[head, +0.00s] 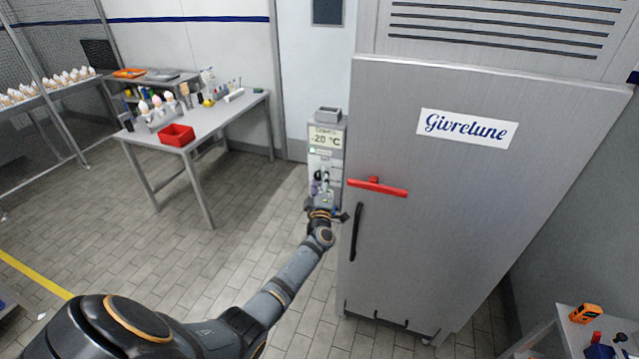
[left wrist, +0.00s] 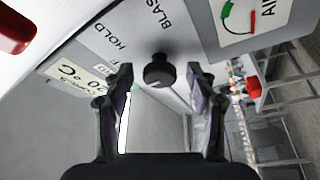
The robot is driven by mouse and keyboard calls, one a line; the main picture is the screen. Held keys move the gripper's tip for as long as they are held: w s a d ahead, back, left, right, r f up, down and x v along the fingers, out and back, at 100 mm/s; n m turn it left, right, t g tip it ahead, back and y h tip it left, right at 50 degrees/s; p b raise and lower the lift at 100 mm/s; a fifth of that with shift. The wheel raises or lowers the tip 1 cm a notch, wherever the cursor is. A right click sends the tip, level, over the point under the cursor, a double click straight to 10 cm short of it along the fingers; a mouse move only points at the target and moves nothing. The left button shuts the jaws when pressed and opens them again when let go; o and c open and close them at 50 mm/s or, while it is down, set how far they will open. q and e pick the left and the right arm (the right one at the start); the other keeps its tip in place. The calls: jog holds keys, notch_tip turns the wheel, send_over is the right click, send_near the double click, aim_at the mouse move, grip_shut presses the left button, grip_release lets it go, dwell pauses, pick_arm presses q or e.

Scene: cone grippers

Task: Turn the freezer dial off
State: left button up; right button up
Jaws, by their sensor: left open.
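The large grey freezer (head: 440,230) stands at the right in the head view. Its narrow control panel (head: 327,155) is on the left side, with a display (head: 325,138) reading -20 °C. In the left wrist view the black round dial (left wrist: 160,72) sits on the panel near printed words HOLD and BLAS, the latter cut off. My left gripper (head: 322,192) is at the lower part of the panel. In the left wrist view its open fingers (left wrist: 159,84) stand either side of the dial with gaps; contact does not show. The dial's pointer mark is hard to make out. My right gripper is not in view.
A red bar handle (head: 378,188) and a black door handle (head: 356,232) are on the freezer front, close right of my left gripper. A steel table (head: 215,118) with a red bin (head: 176,135) stands at left. Tiled floor between is clear.

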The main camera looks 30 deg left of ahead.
pick_arm(q)
jog(key=v, duration=1.2)
jog(key=s+d+f+m+g+h+b, duration=0.2)
jog(key=s+f+m+h, duration=0.15)
jog(key=f, duration=0.85)
jog(key=s+d+f+m+g+h+b, duration=0.1)
jog(key=s+d+f+m+h+b, duration=0.25)
jog(key=f, duration=0.85)
jog(key=s+d+f+m+g+h, duration=0.2)
jog(key=s+f+m, duration=0.3)
jog(key=f, duration=0.7)
jog(key=s+f+m+g+h+b, duration=0.1)
jog(key=s+f+m+g+b, duration=0.3)
jog(key=s+f, duration=1.15)
jog(key=s+f+m+g, duration=0.1)
jog(key=s+f+g, duration=0.2)
jog(key=s, duration=0.7)
jog(key=s+f+m+g, duration=0.2)
jog(key=s+f, duration=0.4)
jog(key=s, duration=0.4)
jog(key=shift+s+a+m+g, duration=0.3)
jog(key=shift+g, duration=0.6)
jog(key=shift+w, duration=0.1)
